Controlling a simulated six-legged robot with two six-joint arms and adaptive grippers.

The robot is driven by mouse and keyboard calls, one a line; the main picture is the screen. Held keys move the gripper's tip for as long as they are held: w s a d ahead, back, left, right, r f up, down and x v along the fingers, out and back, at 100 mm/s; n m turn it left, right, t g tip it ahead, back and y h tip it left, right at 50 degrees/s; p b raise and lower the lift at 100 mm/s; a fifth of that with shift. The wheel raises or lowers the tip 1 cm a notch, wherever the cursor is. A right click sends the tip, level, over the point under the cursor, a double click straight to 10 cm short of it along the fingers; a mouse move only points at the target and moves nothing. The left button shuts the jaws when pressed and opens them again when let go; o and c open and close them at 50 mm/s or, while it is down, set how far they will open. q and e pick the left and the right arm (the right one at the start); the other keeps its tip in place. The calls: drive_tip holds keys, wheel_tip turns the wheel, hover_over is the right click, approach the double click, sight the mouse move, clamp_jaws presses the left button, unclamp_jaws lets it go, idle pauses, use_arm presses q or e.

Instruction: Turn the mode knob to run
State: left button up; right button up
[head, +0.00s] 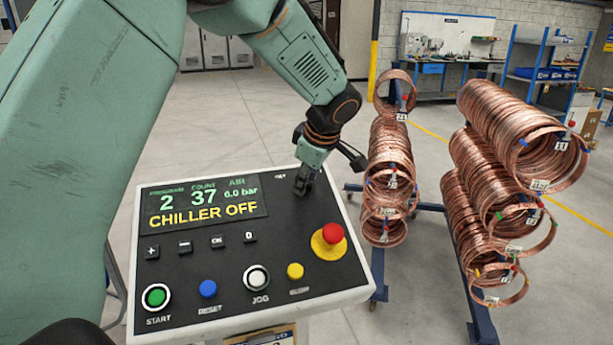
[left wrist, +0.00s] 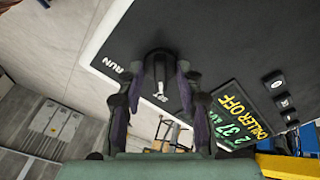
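The control panel (head: 330,281) stands in front of me, its display (head: 204,205) reading program 2, count 37, air 6.0 bar and CHILLER OFF. My left gripper (head: 304,186) reaches down to the panel's upper right corner and hides the mode knob there in the head view. In the left wrist view the black mode knob (left wrist: 160,66) sits between the two fingertips of my left gripper (left wrist: 160,76). A RUN label (left wrist: 113,65) is left of the knob and a second, short label is below it. I cannot tell whether the fingers press on the knob. My right gripper is out of view.
A red emergency stop (head: 332,234) on a yellow base is close below the gripper. The panel also carries a green start button (head: 156,296), a blue reset button (head: 208,289), a white jog button (head: 257,278) and a yellow button (head: 295,271). Racks of copper coils (head: 510,130) stand right.

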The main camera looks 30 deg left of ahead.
use_arm(q)
drive_tip(key=shift+s+r, duration=0.1)
drive_tip(key=shift+s, duration=0.05)
drive_tip(key=shift+c, duration=0.9)
clamp_jaws()
drive_tip(key=m+b, duration=0.1)
drive_tip(key=m, duration=0.3)
drive_tip(key=shift+b, duration=0.4)
drive_tip(key=m, duration=0.3)
drive_tip(key=shift+m+t, duration=0.3)
drive_tip(key=m, duration=0.4)
drive_tip(key=shift+a+m, duration=0.1)
drive_tip(key=shift+m, duration=0.2)
drive_tip(key=m+p, duration=0.1)
drive_tip(key=m, duration=0.2)
drive_tip(key=m+p, duration=0.1)
drive_tip(key=m, duration=0.1)
drive_tip(key=shift+m+t+h, duration=0.3)
drive_tip(key=shift+m+h, duration=0.1)
drive_tip(key=shift+p, duration=0.3)
